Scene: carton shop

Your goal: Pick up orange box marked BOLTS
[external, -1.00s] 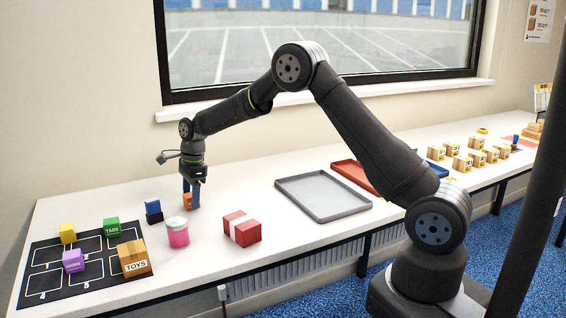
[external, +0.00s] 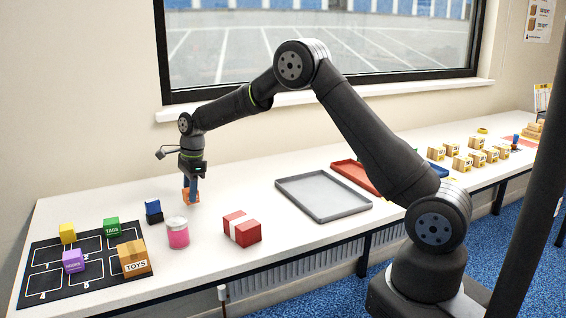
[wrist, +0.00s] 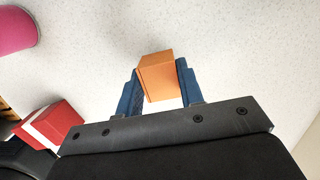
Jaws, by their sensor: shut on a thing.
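The orange box (external: 191,197) is between the blue fingers of my gripper (external: 190,190) in the external view, at the back of the white table, right of the blue and black box. In the wrist view the orange box (wrist: 156,78) sits between both fingertips of my gripper (wrist: 157,84), which are shut on it. Its marking is not readable in either view. It appears at or just above the table; I cannot tell if it touches.
A pink jar (external: 177,233) and a red and white box (external: 241,227) stand in front. A blue and black box (external: 153,211) is just left. A black numbered mat (external: 100,284) holds several boxes. A grey tray (external: 322,196) lies to the right, with clear table between.

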